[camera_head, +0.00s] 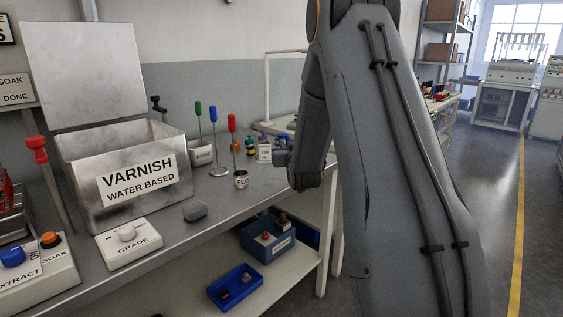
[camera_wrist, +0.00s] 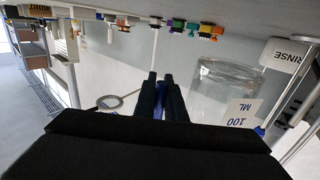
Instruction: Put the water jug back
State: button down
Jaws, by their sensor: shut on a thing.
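The water jug (camera_wrist: 222,85) is a clear vessel with a white "100 ML" label. It shows to the right of my fingers in the wrist view, where the picture is upside down. My gripper (camera_wrist: 160,80) is shut, with a narrow blue part between the fingers that looks like the jug's handle. In the head view my gripper (camera_head: 283,157) is partly hidden behind my arm, over the bench's right end.
A "RINSE" pot (camera_wrist: 284,56) is close to the jug; it also shows in the head view (camera_head: 201,153). A small metal cup (camera_head: 241,180) stands near the bench edge. A varnish tank (camera_head: 120,180), grade box (camera_head: 128,240) and grey lump (camera_head: 195,211) are left. Small coloured items line the back.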

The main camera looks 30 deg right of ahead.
jog(key=shift+a+f, duration=0.1)
jog(key=shift+f, duration=2.5)
jog(key=c, duration=1.9)
grip_release()
jog(key=shift+f, duration=0.15)
jog(key=shift+o, duration=0.4)
jog(key=shift+s+r, duration=0.15)
jog(key=shift+r, duration=0.05)
jog(key=v, duration=1.1)
jog(key=shift+s, duration=0.35)
